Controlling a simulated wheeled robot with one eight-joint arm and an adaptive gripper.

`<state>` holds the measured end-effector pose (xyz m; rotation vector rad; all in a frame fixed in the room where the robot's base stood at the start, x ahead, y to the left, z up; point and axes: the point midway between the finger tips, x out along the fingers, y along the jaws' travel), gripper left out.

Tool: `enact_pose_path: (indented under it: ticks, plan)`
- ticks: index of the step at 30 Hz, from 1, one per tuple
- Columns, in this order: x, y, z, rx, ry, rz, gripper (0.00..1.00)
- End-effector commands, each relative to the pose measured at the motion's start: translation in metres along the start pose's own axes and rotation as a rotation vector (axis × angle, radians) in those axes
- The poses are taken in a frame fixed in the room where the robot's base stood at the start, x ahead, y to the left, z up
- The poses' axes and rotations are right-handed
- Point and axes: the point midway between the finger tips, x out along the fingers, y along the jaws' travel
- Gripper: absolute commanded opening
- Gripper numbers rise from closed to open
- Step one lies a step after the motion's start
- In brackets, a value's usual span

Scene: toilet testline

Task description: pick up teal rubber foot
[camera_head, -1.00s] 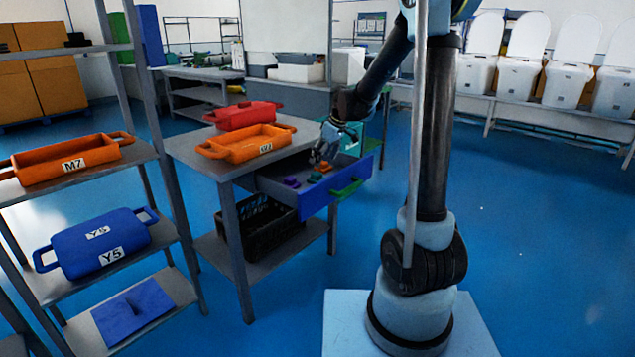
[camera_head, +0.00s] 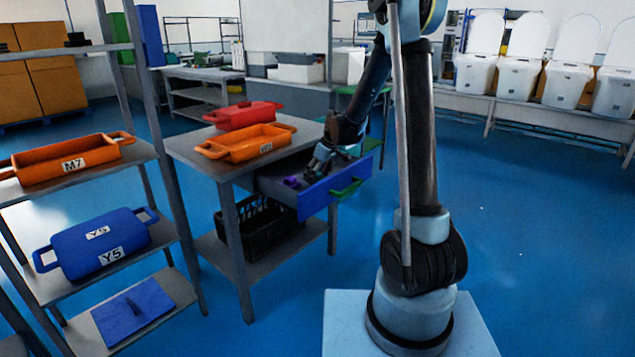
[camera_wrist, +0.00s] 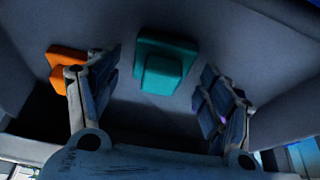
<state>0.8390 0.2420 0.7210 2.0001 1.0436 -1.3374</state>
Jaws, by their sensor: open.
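The teal rubber foot (camera_wrist: 165,64) lies on the drawer floor in the wrist view, a square base with a smaller raised block. It is between and just beyond the fingertips of my gripper (camera_wrist: 160,85), which is open and empty. In the head view my gripper (camera_head: 319,165) reaches down into the open blue-fronted drawer (camera_head: 322,197), and the teal foot is hidden there behind it. An orange foot (camera_wrist: 62,66) lies left of the teal one, close beside my left finger. A purple foot (camera_head: 292,182) shows in the drawer at left; a purple bit shows behind my right finger.
The drawer's walls stand close around my gripper, and its front has a green handle (camera_head: 346,190). Orange (camera_head: 245,143) and red (camera_head: 243,115) trays stand on the table above. A black crate (camera_head: 258,228) is on the lower shelf. Floor to the right is clear.

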Motion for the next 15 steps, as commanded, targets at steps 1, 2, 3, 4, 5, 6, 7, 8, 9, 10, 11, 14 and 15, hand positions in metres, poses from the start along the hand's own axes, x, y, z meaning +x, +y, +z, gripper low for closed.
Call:
enact_pose_path:
  ticks: [1,2,3,4,5,6,7,8,9,10,11,14,15]
  plan:
    - [0.0023,0.0000,0.0000,0.000,0.000,0.000,0.73]
    - [0.0030,0.0000,0.0000,0.000,0.000,0.000,0.73]
    - [0.0035,0.0000,0.0001,0.000,0.000,0.000,0.73]
    - [0.0036,0.0000,0.0001,0.000,0.000,0.000,0.73]
    - [0.0036,-0.0001,0.0001,0.000,0.000,0.000,0.73]
    - [0.0035,-0.0001,0.0002,0.000,0.000,0.000,0.73]
    - [0.0035,-0.0001,0.0002,0.000,0.000,0.000,0.73]
    - [0.0034,-0.0001,0.0002,0.000,0.000,0.000,0.73]
    - [0.0034,-0.0001,0.0001,0.000,0.000,0.000,0.73]
    - [0.0034,-0.0001,0.0001,0.000,0.000,0.000,0.67]
    - [0.0033,-0.0001,0.0001,0.000,0.000,0.000,0.60]
    - [0.0033,-0.0001,0.0001,0.000,0.000,0.000,0.37]
    - [0.0033,-0.0001,0.0001,0.000,0.000,0.000,0.28]
